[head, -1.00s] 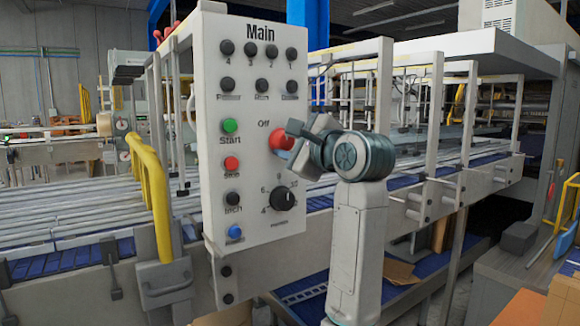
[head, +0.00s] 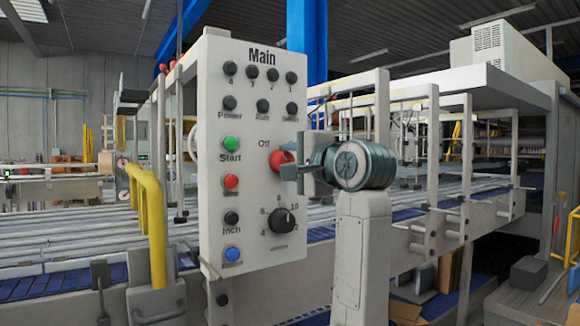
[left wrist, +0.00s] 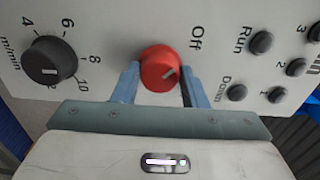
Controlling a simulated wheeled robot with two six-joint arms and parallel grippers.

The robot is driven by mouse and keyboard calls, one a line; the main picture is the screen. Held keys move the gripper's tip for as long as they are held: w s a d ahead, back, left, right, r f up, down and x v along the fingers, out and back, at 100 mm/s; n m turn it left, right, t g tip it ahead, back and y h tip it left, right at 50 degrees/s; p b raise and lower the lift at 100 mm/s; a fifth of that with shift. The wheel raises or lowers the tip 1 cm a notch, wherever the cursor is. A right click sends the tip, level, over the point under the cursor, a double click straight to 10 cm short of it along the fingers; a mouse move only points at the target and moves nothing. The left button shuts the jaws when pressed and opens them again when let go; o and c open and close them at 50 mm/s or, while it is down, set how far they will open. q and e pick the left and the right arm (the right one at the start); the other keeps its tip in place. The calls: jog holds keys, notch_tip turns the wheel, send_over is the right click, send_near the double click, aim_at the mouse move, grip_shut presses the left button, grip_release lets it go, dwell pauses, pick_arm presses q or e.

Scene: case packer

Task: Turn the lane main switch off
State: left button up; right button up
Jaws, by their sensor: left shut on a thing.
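The main switch is a red round knob (head: 282,159) on the front of the white control panel (head: 248,83) marked Main, beside the word Off. In the left wrist view the red knob (left wrist: 159,66) shows a short white mark slanting on its face. My left gripper (head: 285,171) is at the knob, its fingers level and partly covering it in the head view. In the left wrist view the left gripper (left wrist: 160,84) has one finger on each side of the knob and is shut on it. My right gripper is not in view.
The panel also carries a green Start button (head: 230,144), a red button (head: 231,181), a blue button (head: 232,254) and a black speed dial (head: 282,221). A yellow rail (head: 155,225) stands left of the panel. A roller conveyor (head: 60,252) runs behind it.

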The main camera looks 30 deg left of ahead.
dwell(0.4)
pick_arm(q)
jog(key=o, duration=1)
jog(key=shift+b+v, duration=3.55)
jog(key=shift+v, duration=1.8)
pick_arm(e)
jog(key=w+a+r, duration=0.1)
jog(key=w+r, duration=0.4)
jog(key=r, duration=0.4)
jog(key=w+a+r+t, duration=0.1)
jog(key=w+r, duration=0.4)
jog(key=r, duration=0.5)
